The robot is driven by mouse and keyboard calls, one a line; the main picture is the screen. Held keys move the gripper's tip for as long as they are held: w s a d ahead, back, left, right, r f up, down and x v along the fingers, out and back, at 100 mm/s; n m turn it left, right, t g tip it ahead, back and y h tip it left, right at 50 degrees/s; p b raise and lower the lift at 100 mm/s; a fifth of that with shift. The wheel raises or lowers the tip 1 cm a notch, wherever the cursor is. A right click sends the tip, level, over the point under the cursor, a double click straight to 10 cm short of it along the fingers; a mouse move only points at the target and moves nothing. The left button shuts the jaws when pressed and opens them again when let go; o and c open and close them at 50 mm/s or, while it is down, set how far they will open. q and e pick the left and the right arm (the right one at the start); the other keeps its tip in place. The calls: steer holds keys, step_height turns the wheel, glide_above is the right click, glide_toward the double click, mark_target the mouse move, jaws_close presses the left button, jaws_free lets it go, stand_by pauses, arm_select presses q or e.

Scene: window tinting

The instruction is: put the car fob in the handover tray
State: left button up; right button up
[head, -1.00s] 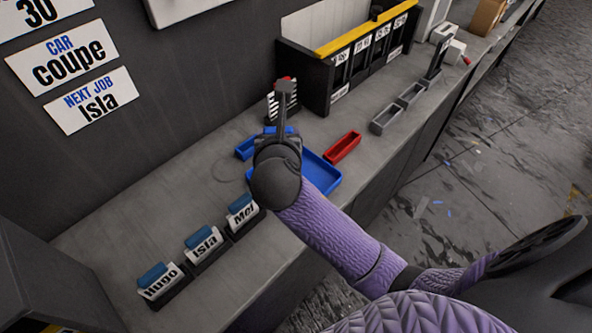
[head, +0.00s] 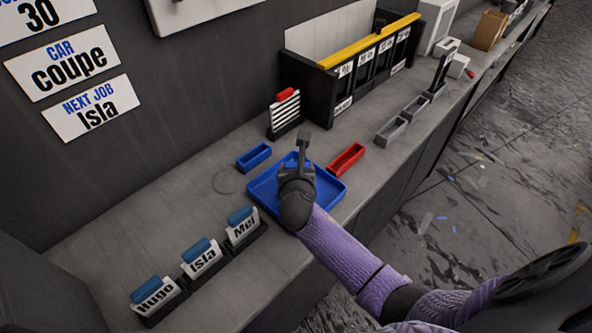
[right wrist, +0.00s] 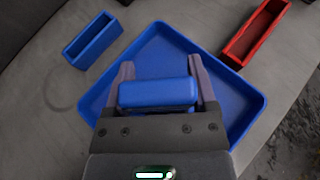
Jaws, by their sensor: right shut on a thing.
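My right gripper (right wrist: 160,72) is shut on a smooth blue block (right wrist: 157,93). Its two fingers grip the block from the sides. The frames do not show clearly whether this block is the car fob. In the head view my right gripper (head: 298,180) is over the wide, shallow blue tray (head: 262,190), and its wrist hides the block and part of the tray. The blue tray also shows below the block in the right wrist view (right wrist: 155,42), and its visible floor is bare. The height above the tray is hard to tell. My left gripper is not in view.
A small blue bin (head: 254,157) lies left of the tray and a red bin (head: 346,160) right of it. A striped rack with a red top (head: 285,112) stands behind. Blue-topped holders named Hugo (head: 155,298), Isla (head: 202,261) and Mei (head: 243,228) stand front left.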

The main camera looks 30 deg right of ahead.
steer(key=o, duration=1.2)
steer(key=shift+f, duration=0.1)
steer(key=shift+s+a+r, duration=0.1)
steer(key=shift+s+r, duration=0.1)
steer(key=shift+r, duration=0.15)
steer(key=p+v, duration=0.4)
steer(key=v, duration=0.7)
steer(key=shift+s+a, duration=0.1)
steer(key=shift+s, duration=0.15)
